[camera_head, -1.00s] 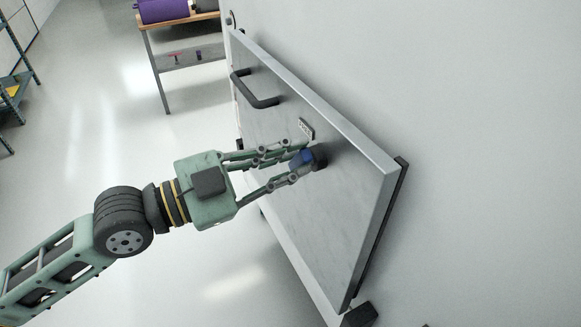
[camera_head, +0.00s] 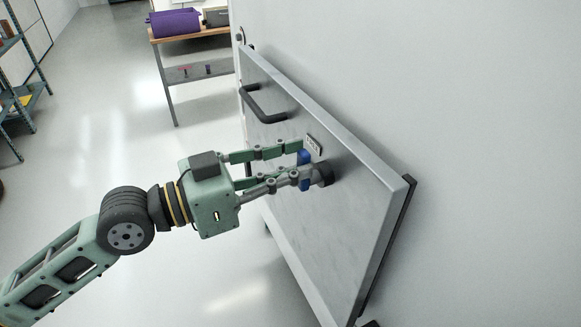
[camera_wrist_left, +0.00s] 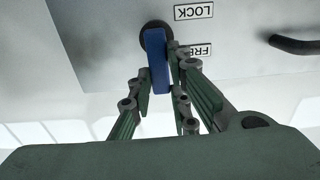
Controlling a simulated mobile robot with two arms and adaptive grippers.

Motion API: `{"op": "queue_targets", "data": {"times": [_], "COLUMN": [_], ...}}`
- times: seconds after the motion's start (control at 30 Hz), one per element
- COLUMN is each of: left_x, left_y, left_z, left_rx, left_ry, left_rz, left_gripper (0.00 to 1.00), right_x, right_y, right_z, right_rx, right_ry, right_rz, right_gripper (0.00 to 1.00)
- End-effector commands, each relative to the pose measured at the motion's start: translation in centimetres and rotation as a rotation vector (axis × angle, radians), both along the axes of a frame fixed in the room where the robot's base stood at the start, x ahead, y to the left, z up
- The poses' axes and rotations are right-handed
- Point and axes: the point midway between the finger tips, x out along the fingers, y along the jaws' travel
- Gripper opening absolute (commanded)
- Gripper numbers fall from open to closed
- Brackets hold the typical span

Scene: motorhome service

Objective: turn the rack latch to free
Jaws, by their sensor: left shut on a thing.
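The rack latch is a blue lever (camera_head: 304,157) on a round black hub (camera_head: 323,174), mounted on a grey panel (camera_head: 330,215). My left gripper (camera_head: 304,166) is shut on the blue lever, with its fingers partly hiding it. In the left wrist view the lever (camera_wrist_left: 158,62) extends from the black hub and lies between the fingers (camera_wrist_left: 160,78). A LOCK label (camera_wrist_left: 194,12) and a partly covered FREE label (camera_wrist_left: 200,50) are beside the hub, both upside down. The lever points towards neither label in that view. My right gripper is not in view.
A black handle (camera_head: 262,108) stands out from the panel beyond the latch. A bench (camera_head: 160,70) with a purple roll (camera_head: 175,23) is at the back. A shelf rack (camera_head: 18,95) stands at the far left. The floor (camera_head: 105,130) between them is clear.

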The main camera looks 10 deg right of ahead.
Motion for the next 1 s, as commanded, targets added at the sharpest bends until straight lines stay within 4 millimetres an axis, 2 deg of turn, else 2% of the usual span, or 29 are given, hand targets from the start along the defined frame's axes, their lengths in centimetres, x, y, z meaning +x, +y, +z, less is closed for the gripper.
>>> {"op": "queue_targets", "data": {"times": [0.4, 0.43, 0.63, 1.0], "left_x": [0.02, 0.02, 0.02, -0.04], "left_y": [0.00, 0.00, 0.01, 0.29], "left_z": [-0.09, -0.10, -0.06, -0.05], "left_rx": [-0.003, -0.003, -0.002, -0.002], "left_ry": [0.013, 0.013, 0.010, 0.008], "left_rz": [-0.001, -0.001, 0.000, 0.001], "left_gripper": [0.00, 0.19, 0.36, 0.36], "right_x": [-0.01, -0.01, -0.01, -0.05], "right_y": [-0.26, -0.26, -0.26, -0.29], "right_z": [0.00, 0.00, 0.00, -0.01], "right_rx": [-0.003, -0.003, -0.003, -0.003], "right_ry": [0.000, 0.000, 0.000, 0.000], "right_rz": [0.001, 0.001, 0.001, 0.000], "right_gripper": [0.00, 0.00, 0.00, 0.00]}}
